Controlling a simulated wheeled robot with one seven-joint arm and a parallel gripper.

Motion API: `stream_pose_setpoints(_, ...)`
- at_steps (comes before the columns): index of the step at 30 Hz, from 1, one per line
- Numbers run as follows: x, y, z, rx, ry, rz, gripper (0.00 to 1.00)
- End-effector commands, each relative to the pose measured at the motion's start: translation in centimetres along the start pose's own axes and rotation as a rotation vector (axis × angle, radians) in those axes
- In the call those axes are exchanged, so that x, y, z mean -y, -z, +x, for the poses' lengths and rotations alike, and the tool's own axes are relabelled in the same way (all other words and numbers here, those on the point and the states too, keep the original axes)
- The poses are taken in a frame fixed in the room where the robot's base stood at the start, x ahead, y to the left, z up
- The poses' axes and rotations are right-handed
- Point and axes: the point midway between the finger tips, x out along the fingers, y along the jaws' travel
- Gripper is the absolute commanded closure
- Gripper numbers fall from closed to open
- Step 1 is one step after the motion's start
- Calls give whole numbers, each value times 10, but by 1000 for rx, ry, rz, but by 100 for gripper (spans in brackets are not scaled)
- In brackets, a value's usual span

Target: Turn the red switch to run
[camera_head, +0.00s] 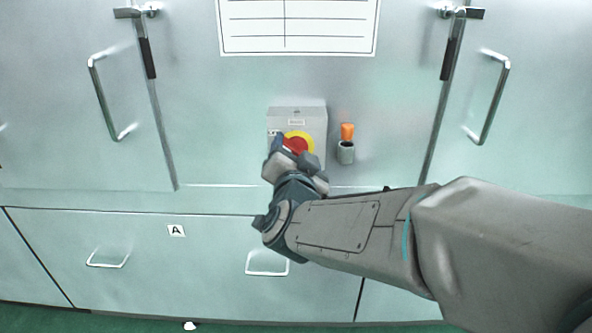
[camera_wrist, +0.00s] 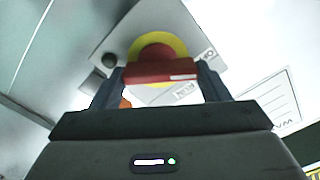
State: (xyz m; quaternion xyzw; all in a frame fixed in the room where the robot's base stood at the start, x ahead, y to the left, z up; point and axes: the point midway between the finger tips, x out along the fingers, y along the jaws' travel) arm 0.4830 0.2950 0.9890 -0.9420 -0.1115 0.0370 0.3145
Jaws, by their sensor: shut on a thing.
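The red switch (camera_head: 296,144) sits on a yellow disc on the front of a grey box (camera_head: 310,113) on the cabinet face. In the wrist view the red switch handle (camera_wrist: 160,72) lies between the two fingers of my gripper (camera_wrist: 160,84), in front of the yellow disc (camera_wrist: 158,45). My gripper (camera_head: 290,158) is shut on the handle. A white line shows on the handle's right part in the wrist view.
An orange-handled item (camera_head: 347,132) stands in a small grey holder (camera_head: 345,152) right of the box. Metal door handles (camera_head: 108,98) and (camera_head: 490,95) flank the panel. A drawer labelled A (camera_head: 176,230) is below. A white chart (camera_head: 298,25) hangs above.

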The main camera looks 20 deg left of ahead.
Motion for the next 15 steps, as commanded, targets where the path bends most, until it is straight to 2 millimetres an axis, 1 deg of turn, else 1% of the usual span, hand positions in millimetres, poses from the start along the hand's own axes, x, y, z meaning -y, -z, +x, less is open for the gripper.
stream_pose_setpoints(2,-4,-4,0,-2,1,76,54)
stream_pose_setpoints(15,-5,-4,0,-1,1,491,54)
